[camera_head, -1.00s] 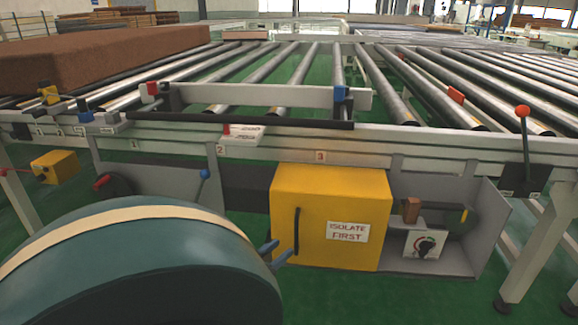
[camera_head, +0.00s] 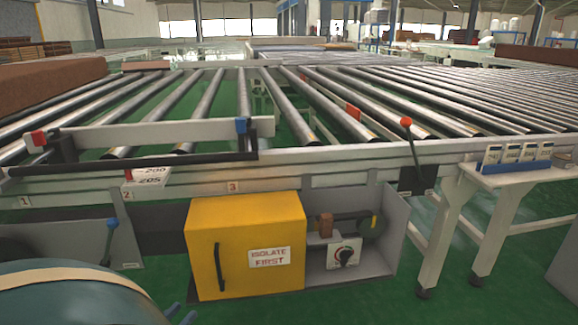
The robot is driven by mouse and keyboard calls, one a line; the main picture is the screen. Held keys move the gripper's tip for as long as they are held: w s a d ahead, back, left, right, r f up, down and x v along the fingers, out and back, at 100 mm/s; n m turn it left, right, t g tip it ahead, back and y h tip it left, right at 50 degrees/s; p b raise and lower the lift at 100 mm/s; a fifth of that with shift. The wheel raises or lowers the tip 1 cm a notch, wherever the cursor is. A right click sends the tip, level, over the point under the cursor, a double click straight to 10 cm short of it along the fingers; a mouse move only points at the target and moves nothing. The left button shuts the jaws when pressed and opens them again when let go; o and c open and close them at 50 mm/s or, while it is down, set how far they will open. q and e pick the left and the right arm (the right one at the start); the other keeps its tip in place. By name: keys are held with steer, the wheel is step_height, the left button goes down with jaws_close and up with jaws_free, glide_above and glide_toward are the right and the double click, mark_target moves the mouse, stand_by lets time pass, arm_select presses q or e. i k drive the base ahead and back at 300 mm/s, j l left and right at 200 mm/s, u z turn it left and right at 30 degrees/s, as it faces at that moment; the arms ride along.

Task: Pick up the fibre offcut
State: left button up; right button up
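A small brown block (camera_head: 326,225), which looks like the fibre offcut, stands in the open grey housing (camera_head: 384,262) under the roller conveyor, right of the yellow cabinet. It sits beside a dark round pulley or motor part and above a white panel with a dial. My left gripper (camera_head: 181,314) shows only as two blue-grey fingertips at the bottom edge, apart from each other with nothing seen between them. It is well to the left of the block and lower in the picture. The rest of this gripper is hidden or cut off. My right gripper is not in view.
The yellow cabinet (camera_head: 246,248) marked "ISOLATE FIRST" stands between my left gripper and the housing. A red-knobbed lever (camera_head: 409,140) rises at the conveyor's edge. A white table (camera_head: 513,175) with labelled blocks stands at right. Green floor lies open in front.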

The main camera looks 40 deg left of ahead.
mark_target(326, 219)
steer(key=k+l, duration=0.2)
steer(key=k, duration=0.3)
steer(key=k+l, duration=0.2)
steer(key=k, duration=0.25)
